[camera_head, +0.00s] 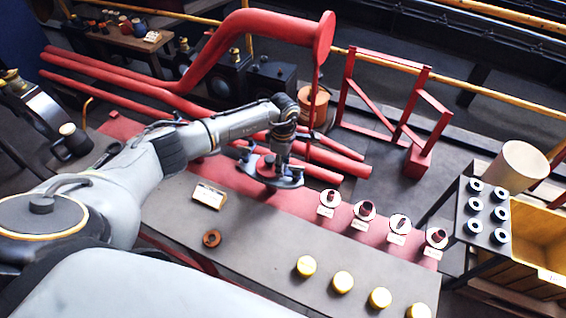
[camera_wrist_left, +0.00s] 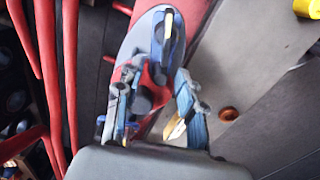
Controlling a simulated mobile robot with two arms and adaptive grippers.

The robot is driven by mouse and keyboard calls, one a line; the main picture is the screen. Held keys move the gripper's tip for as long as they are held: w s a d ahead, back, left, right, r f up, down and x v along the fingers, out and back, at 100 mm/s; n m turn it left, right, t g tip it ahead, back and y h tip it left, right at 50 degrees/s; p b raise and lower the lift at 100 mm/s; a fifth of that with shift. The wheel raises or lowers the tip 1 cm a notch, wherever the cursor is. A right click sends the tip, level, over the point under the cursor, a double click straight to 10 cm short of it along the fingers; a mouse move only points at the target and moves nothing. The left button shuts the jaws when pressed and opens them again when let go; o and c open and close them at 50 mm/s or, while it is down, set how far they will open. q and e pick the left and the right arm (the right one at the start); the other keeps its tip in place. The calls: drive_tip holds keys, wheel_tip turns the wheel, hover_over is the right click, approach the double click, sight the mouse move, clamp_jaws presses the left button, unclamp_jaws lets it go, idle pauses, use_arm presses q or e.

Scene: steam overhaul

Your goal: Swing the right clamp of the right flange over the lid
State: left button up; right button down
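A flange (camera_head: 283,182) with a red lid and blue clamps at its edge sits on the red strip of the bench. My left gripper (camera_head: 272,160) points down over it and hides part of the lid. In the left wrist view the flange's grey plate (camera_wrist_left: 137,45) shows beyond the fingers, with the red lid (camera_wrist_left: 150,78) between them. A blue clamp (camera_wrist_left: 168,42) with a yellow mark lies across the plate and lid there. The two fingers of my left gripper (camera_wrist_left: 155,108) stand apart; contact with a clamp cannot be told. My right gripper is out of view.
Several small fittings on white discs (camera_head: 366,211) stand right of the flange. Several yellow caps (camera_head: 343,282) line the bench front. A brown ring (camera_head: 212,238) and a small tray (camera_head: 209,196) lie left. Red pipes (camera_head: 140,92) run behind; a dark stand (camera_head: 482,218) is at right.

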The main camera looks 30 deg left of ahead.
use_arm(q)
clamp_jaws()
drive_tip(key=shift+w+f+b, duration=0.1)
drive_tip(key=shift+f+b, duration=0.05)
drive_tip(key=shift+b, duration=0.3)
drive_tip(key=m+b, duration=0.2)
drive_tip(key=b, duration=0.1)
drive_tip(key=shift+w+a, duration=0.1)
drive_tip(key=shift+w, duration=0.25)
drive_tip(key=shift+m, duration=0.3)
drive_tip(key=shift+r, duration=0.2)
unclamp_jaws()
